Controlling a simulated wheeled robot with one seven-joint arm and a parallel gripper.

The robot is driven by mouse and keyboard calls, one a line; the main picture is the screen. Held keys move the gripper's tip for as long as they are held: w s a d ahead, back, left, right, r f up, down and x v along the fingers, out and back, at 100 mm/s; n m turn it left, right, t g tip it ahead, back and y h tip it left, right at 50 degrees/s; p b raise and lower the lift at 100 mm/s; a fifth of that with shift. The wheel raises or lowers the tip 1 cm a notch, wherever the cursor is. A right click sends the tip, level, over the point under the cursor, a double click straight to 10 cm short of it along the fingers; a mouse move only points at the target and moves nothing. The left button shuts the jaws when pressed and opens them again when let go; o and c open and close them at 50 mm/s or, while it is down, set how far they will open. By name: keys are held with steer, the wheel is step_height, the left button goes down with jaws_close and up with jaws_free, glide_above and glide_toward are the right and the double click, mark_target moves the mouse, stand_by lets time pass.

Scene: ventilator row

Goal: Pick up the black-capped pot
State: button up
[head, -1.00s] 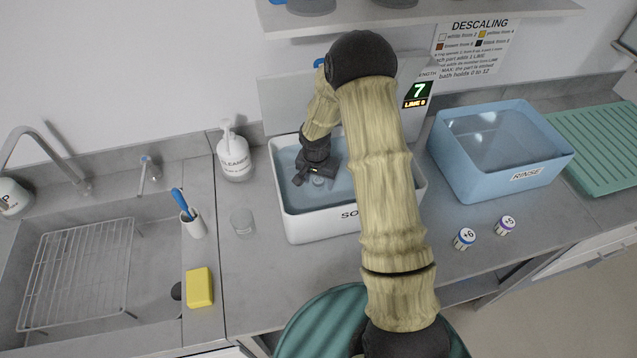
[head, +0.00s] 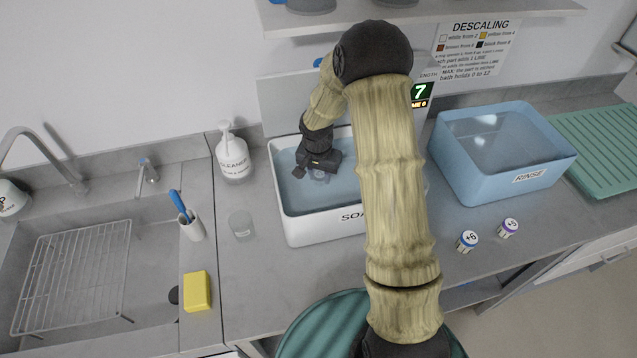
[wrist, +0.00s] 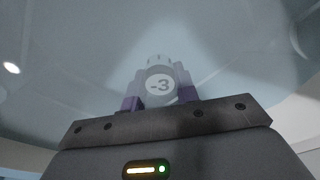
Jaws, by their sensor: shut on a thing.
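My gripper (head: 312,170) is down inside the white soak bath (head: 312,230), at its left part. It is shut on a small pot marked -3 (wrist: 158,86), seen between the fingers in the wrist view. This pot looks pale grey-white, and I see no black cap on it. In the head view the gripper mostly hides it. No clearly black-capped pot shows in either view. My arm covers the right part of the bath.
Two small pots, +6 (head: 467,241) and +5 (head: 509,228), stand on the counter at right. The blue rinse bath (head: 490,178) is behind them. The sink is far left.

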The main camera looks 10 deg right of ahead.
mark_target(321, 173)
step_height(321, 173, up, 3)
steer(key=shift+r+b, duration=0.1)
steer(key=shift+b, duration=0.25)
steer(key=s+d+b, duration=0.4)
steer(key=s+d, duration=0.7)
steer(key=d, duration=0.5)
steer(key=shift+d+r, duration=0.15)
